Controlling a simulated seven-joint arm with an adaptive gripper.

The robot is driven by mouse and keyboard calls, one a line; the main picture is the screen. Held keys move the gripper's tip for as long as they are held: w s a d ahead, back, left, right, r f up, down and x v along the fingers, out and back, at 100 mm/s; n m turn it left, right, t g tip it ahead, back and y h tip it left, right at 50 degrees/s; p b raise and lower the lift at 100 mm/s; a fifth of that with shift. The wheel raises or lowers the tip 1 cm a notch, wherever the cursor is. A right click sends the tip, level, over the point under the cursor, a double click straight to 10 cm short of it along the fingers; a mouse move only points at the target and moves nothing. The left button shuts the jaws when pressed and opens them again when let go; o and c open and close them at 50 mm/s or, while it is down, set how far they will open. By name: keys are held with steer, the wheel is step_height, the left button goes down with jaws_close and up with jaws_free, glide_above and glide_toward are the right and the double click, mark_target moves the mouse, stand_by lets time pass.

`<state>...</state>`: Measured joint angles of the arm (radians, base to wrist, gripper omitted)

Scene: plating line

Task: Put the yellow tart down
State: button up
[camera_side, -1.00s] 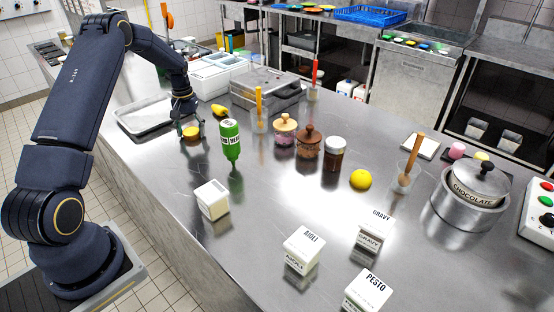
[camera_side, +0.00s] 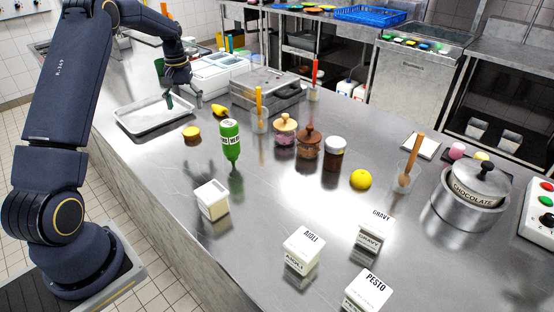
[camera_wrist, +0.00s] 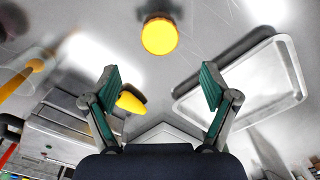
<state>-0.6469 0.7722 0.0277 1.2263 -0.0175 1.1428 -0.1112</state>
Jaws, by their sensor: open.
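The yellow tart (camera_side: 191,132) sits on the steel counter, between the metal tray and the green bottle. In the wrist view the tart (camera_wrist: 159,36) is at the top centre, beyond my fingertips and apart from them. My gripper (camera_side: 182,95) is above the counter beside the tray's right end, raised behind the tart. In the wrist view my gripper (camera_wrist: 160,88) has its two fingers spread wide with nothing held between them.
An empty metal tray (camera_side: 122,113) lies left of the tart. A yellow pepper-like item (camera_side: 219,110) lies behind it, and a green bottle (camera_side: 230,141) stands to the right. White containers (camera_side: 210,75) stand behind my gripper. The counter in front of the tart is clear.

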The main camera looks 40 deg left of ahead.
steer(key=s+d+r+m+t, duration=0.1)
steer(key=s+d+r+m, duration=0.1)
steer(key=d+r, duration=0.6)
steer(key=s+d+r+m+t, duration=0.1)
steer(key=s+d+r+m, duration=0.1)
steer(key=d+r, duration=0.6)
steer(key=s+d+f+m+t, duration=0.2)
steer(key=s+d+m, duration=0.3)
steer(key=s+d, duration=1.1)
steer(key=shift+s+d+t, duration=0.25)
steer(key=shift+s+t, duration=0.5)
steer(key=shift+t, duration=0.05)
